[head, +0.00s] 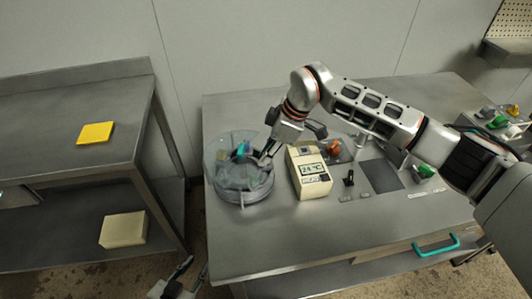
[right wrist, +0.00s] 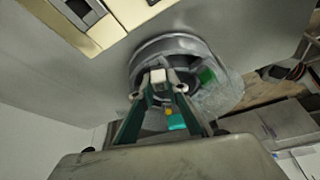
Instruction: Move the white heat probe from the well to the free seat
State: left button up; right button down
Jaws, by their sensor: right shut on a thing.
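My right gripper (head: 266,157) reaches over the round grey vessel (head: 242,196) at the left of the table. In the right wrist view its fingertips (right wrist: 160,84) are shut on a small white piece, the white heat probe (right wrist: 158,75), over the vessel's dark interior (right wrist: 152,65). The probe's lower end is hidden. Green (right wrist: 207,75), yellow (right wrist: 168,111) and cyan (right wrist: 177,125) pieces show around the vessel. I cannot make out the free seat. The cream box (head: 311,180) reading 24 °C, possibly the well, stands right of the vessel. My left gripper (head: 190,275) is open and empty, low before the table.
A clear cover (head: 222,150) rises around the vessel's left and back. Orange (head: 334,146) and green (head: 425,171) pieces, a black piece (head: 348,178) and a dark square (head: 381,175) lie farther right. A side bench (head: 50,140) holds a yellow block (head: 96,132). The table's front is clear.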

jog(key=shift+f, duration=0.1)
dwell(0.6)
jog(key=c, duration=1.9)
grip_release()
jog(key=o, duration=0.4)
